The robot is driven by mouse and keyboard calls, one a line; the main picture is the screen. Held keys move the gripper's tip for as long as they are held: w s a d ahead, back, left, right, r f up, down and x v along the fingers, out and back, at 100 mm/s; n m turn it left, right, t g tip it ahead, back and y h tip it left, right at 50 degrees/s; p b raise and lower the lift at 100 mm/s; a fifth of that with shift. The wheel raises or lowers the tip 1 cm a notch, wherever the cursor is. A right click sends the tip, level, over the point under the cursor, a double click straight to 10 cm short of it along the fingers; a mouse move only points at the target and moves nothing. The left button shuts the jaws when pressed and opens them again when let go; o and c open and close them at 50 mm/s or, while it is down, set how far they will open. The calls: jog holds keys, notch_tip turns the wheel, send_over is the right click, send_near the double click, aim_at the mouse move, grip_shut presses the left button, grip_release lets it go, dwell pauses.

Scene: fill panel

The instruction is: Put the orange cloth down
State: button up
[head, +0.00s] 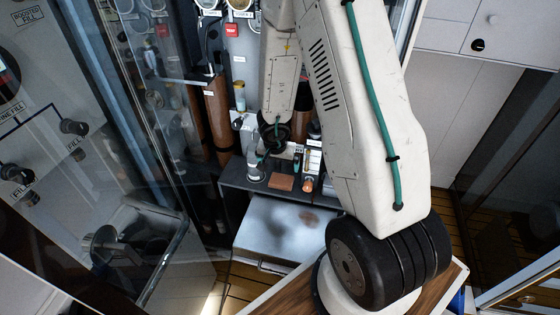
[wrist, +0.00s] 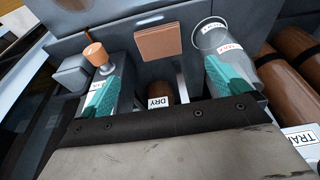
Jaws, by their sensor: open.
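The orange cloth, a flat brownish-orange square (head: 281,183), lies on a dark shelf (head: 232,178) in the head view. In the wrist view the cloth (wrist: 158,43) shows at the top middle, beyond the fingers and apart from them. My gripper (head: 272,143) hangs above the back of the shelf in the head view, partly hidden by its own wrist. In the wrist view my gripper (wrist: 163,75) has its two teal fingers wide apart, with nothing held between them.
A clear glass (head: 255,172) stands left of the cloth, and a copper-capped bottle (head: 308,184) stands right of it. A silver-topped box (head: 285,228) sits below the shelf front. Brown cylinders (head: 217,115) stand behind at left. A glass panel (head: 150,80) is at far left.

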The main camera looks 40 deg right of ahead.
jog(key=w+a+r+n+t+y, duration=0.4)
jog(key=a+r, duration=0.3)
jog(key=r, duration=0.5)
jog(key=s+a+r+n+y, duration=0.1)
jog(key=s+a+r+n, duration=0.15)
jog(key=a+r, duration=0.35)
jog(key=s+a+r+n+y, duration=0.15)
jog(key=s+a+r, duration=0.3)
jog(key=r, duration=0.45)
jog(key=s+d+r+n+g+h, duration=0.1)
jog(key=s+r, duration=0.3)
jog(key=s, duration=0.7)
jog(key=s+d+r+n+g+h, duration=0.1)
jog(key=s+d+r+g+h, duration=0.1)
jog(key=s, duration=0.9)
jog(key=shift+s+r+g+h, duration=0.25)
jog(key=shift+r+g+h, duration=0.3)
jog(key=shift+r+g, duration=0.35)
